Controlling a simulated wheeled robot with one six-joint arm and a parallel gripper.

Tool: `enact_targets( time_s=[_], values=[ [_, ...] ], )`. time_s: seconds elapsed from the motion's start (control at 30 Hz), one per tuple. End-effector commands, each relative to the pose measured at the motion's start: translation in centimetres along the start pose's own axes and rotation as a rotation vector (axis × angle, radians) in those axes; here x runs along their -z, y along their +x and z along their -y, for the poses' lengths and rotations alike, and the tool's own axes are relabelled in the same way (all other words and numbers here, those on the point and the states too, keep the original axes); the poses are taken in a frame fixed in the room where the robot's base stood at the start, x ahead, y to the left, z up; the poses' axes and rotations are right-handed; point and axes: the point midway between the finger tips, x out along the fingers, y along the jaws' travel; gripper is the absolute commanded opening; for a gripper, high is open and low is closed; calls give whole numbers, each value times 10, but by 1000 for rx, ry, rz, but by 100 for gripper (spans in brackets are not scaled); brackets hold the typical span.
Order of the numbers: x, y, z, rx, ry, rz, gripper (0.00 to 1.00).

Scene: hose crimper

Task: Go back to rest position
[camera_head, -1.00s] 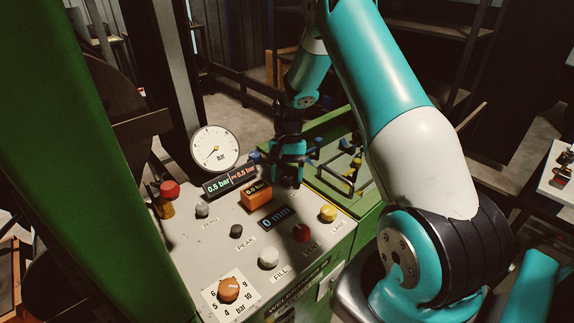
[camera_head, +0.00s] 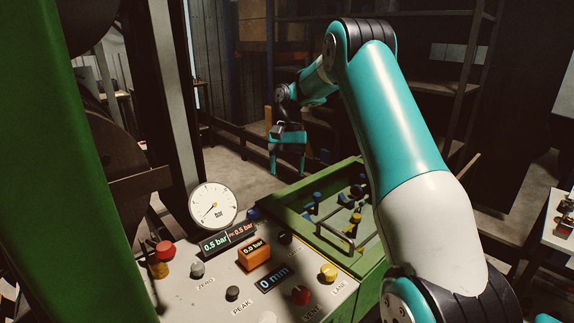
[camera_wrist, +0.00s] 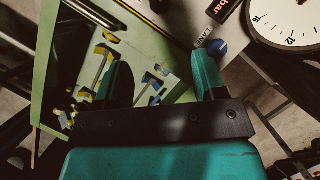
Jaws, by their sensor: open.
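My gripper (camera_head: 287,165) hangs in the air in the head view, behind the control panel (camera_head: 205,290) and near the back left of the green tray (camera_head: 290,197). Its fingers point down, are open, and nothing is between them. In the wrist view my gripper (camera_wrist: 163,80) shows two teal fingers apart, with the tray and the panel's edge below them. It touches nothing that I can see.
The panel bears a round bar gauge (camera_head: 214,206), a red button (camera_head: 165,249), an orange block (camera_head: 254,252), and several knobs. Small blue and yellow parts sit in the tray. A green post (camera_head: 50,170) stands at left. Shelves stand behind.

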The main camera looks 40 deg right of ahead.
Motion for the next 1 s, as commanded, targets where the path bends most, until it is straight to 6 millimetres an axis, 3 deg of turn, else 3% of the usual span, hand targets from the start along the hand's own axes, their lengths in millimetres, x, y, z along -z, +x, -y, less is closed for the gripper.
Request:
enact_targets(
  time_s=[0.53, 0.67, 0.77, 0.87, 0.9, 1.0],
  values=[
    [0, 0, 0, 0, 0, 0, 64],
    [-15, -3, 12, 3, -50, -11, 64],
    [-55, -8, 39, 12, -181, -39, 64],
    [-122, -7, 70, 28, -389, -82, 64],
    [-153, -4, 79, 35, -486, -101, 64],
    [-231, 10, 91, 54, -731, -147, 64]
  ],
)
